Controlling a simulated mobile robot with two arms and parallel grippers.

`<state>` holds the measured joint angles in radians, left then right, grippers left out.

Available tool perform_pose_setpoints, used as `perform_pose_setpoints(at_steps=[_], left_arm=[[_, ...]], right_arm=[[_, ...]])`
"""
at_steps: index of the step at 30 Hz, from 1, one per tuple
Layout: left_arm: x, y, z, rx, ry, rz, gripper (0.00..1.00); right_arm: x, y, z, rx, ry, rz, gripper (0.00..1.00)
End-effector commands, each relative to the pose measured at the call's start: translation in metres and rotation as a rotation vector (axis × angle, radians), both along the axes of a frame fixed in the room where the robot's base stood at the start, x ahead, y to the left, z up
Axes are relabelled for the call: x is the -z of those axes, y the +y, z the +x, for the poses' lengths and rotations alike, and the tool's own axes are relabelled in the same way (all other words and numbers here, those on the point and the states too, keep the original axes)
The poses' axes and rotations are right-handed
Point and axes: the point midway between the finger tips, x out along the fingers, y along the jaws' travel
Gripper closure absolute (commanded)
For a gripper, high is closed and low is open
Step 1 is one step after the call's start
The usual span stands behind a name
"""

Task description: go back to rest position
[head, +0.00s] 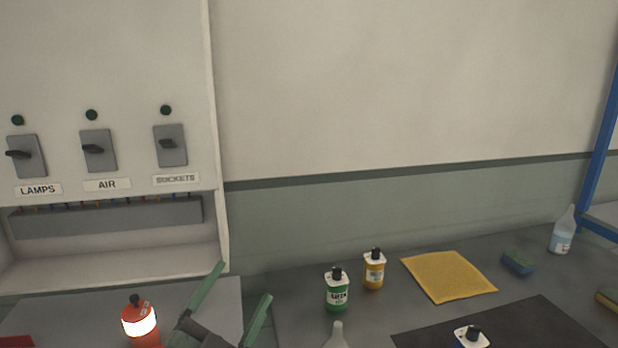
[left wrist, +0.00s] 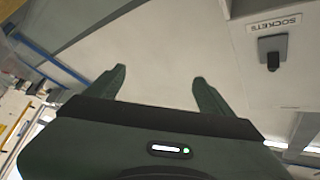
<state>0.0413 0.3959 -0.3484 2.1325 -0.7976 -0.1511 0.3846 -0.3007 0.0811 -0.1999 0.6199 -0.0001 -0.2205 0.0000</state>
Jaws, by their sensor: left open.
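My left gripper (head: 232,305) is at the bottom of the head view, its two green fingers spread apart with nothing between them. In the left wrist view the same open fingers (left wrist: 158,88) point toward a blank pale wall, with the SOCKETS switch (left wrist: 271,52) off to the right. In the head view the gripper is just right of a red bottle (head: 140,324) with a glowing white band and left of a green bottle (head: 337,291). My right gripper does not show in either view.
A switch panel (head: 110,225) labelled LAMPS, AIR and SOCKETS stands behind at left. A blue post (head: 600,140) rises at right.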

Motion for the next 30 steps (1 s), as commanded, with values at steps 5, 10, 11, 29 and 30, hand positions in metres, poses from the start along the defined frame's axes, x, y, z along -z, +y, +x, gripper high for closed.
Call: perform_pose_setpoints(at_steps=[5,10,11,29,30], left_arm=[[0.104,0.075,-0.02,-0.317,0.457,-0.232,0.18],[0.206,0.104,-0.087,-0.497,0.906,-0.325,0.18],[0.22,0.105,-0.101,-0.513,0.973,-0.33,0.18],[0.337,0.083,-0.274,-0.57,1.715,-0.303,0.18],[0.347,0.082,-0.271,-0.57,1.718,-0.302,0.18]], right_arm=[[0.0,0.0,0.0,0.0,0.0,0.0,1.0],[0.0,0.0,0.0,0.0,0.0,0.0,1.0],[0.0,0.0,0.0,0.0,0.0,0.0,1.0],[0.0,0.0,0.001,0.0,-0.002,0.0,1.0],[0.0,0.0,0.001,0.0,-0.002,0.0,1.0]])
